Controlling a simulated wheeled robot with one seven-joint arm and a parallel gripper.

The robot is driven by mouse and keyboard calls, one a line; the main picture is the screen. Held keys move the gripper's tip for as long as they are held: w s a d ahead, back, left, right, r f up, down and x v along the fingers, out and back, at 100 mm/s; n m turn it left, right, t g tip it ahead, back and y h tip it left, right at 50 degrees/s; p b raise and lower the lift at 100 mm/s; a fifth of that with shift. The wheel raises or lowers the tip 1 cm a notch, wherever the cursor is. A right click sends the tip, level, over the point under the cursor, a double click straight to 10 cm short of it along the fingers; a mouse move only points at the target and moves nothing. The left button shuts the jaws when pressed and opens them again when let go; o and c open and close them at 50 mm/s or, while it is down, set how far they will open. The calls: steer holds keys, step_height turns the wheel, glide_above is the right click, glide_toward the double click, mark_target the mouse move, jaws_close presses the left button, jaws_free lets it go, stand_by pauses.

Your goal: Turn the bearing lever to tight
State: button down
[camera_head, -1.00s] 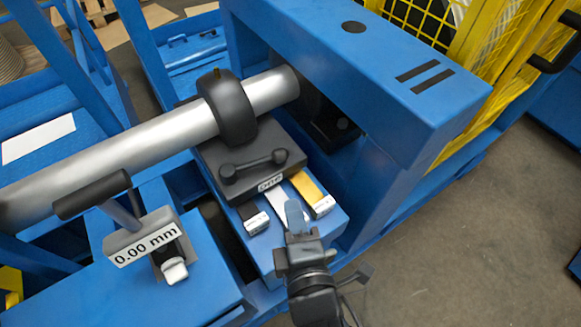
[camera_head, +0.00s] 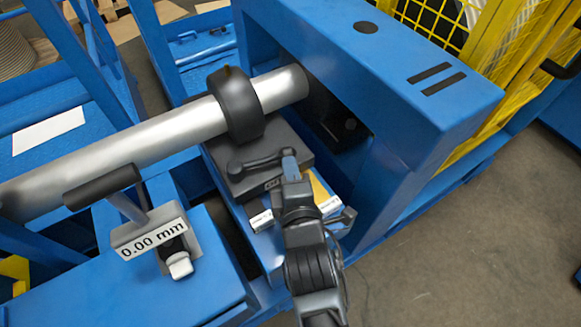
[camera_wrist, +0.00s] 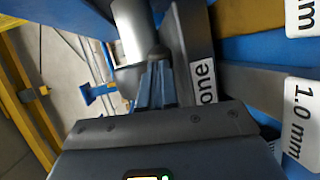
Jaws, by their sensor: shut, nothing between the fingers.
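The bearing lever (camera_head: 258,163) is a dark bar with rounded ends on top of the dark bearing block (camera_head: 298,150). It lies roughly left to right across the block. My gripper (camera_head: 289,165) is shut and empty, its blue fingertips at the lever's right end. In the wrist view, my fingertips (camera_wrist: 158,85) point at a dark knob (camera_wrist: 157,53), which seems to be the lever's end. I cannot tell whether they touch it. The block's front label (camera_wrist: 203,81) reads "one" in the wrist view, where part of it may be hidden.
A silver shaft (camera_head: 165,135) runs through a black ring (camera_head: 236,103) above the block. Labelled shim strips (camera_head: 262,220) lie in front, one marked 1.0 mm (camera_wrist: 300,115). A gauge (camera_head: 152,238) reads 0.00 mm. A blue housing (camera_head: 440,110) stands at right.

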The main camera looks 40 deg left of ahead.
steer(key=shift+w+a+p, duration=0.5)
steer(key=shift+w+a, duration=0.2)
steer(key=shift+w, duration=0.3)
steer(key=shift+r, duration=0.1)
steer(key=shift+d, duration=0.1)
